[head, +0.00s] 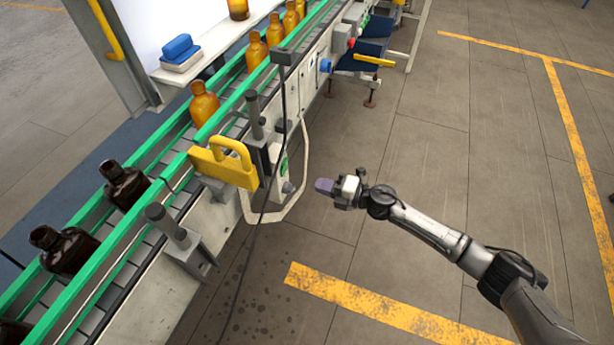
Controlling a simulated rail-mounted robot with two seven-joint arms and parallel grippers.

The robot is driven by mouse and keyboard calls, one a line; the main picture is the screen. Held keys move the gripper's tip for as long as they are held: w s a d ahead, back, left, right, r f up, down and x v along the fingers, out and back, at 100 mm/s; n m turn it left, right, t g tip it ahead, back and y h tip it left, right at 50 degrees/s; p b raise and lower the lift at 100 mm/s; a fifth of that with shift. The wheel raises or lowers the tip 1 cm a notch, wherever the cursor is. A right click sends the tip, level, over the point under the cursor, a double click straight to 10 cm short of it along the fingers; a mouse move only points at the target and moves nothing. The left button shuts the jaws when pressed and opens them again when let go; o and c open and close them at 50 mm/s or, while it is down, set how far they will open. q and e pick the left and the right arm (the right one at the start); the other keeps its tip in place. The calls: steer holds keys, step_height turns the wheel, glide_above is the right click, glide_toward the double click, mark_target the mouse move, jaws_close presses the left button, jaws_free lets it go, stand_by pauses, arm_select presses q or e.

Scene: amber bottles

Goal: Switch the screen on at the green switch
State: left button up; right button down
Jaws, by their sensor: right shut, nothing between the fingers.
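My right gripper (325,186) is shut and empty. It hangs over the floor to the right of the conveyor, with its fingers pointing left towards the conveyor's side. My left gripper is not in view.
Amber bottles (204,103) and dark bottles (124,185) stand on the green-railed conveyor (150,255). A yellow bracket (225,165) and a hanging black cable (264,205) are near the switch. Red (351,43) and blue (325,66) buttons are farther along. The right floor is clear.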

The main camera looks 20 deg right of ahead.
steer(key=shift+f+v, duration=0.2)
steer(key=shift+v, duration=0.65)
steer(key=shift+f+v, duration=0.15)
steer(key=shift+v, duration=0.65)
steer(key=shift+f+v, duration=0.2)
steer(key=shift+v, duration=0.65)
